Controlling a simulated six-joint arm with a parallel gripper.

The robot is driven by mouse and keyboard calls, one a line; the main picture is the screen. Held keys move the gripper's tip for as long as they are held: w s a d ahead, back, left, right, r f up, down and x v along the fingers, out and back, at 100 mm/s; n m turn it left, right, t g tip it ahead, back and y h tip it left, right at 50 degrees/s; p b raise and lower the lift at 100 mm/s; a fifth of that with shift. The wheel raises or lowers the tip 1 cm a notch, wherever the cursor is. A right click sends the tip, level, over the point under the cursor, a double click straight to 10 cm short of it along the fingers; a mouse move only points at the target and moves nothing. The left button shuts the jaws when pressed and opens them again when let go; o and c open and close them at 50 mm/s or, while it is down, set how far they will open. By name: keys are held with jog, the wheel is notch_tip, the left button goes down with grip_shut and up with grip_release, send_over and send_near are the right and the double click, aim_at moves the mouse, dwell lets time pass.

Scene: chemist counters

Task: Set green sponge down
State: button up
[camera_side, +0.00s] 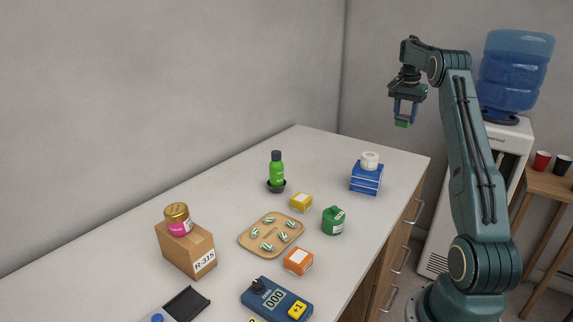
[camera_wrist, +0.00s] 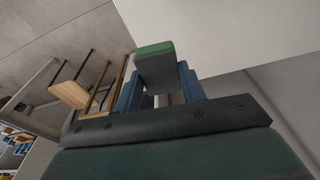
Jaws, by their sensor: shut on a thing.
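The green sponge (camera_side: 401,124) is held between the fingers of my gripper (camera_side: 404,112), high in the air above and beyond the far right end of the counter (camera_side: 310,150). In the wrist view the sponge (camera_wrist: 155,48) shows a green top edge and a dark grey side. The blue fingers of my gripper (camera_wrist: 158,85) are on either side of it. Nothing touches the sponge from below.
A green bottle (camera_side: 277,170), yellow box (camera_side: 301,202), wooden tray (camera_side: 246,239), green container (camera_side: 333,220) and orange box (camera_side: 298,261) stand nearer. The far back counter is clear.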

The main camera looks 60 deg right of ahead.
jog(key=a+n, duration=0.1)
jog(key=a, duration=2.6)
notch_tip(320, 180, down, 16)
jog(key=shift+s+a+r, duration=0.15)
jog(key=shift+r, duration=0.05)
jog(key=shift+f, duration=2.15)
jog(key=shift+f, duration=0.1)
jog(key=o, duration=0.9)
jog(key=shift+o, duration=0.2)
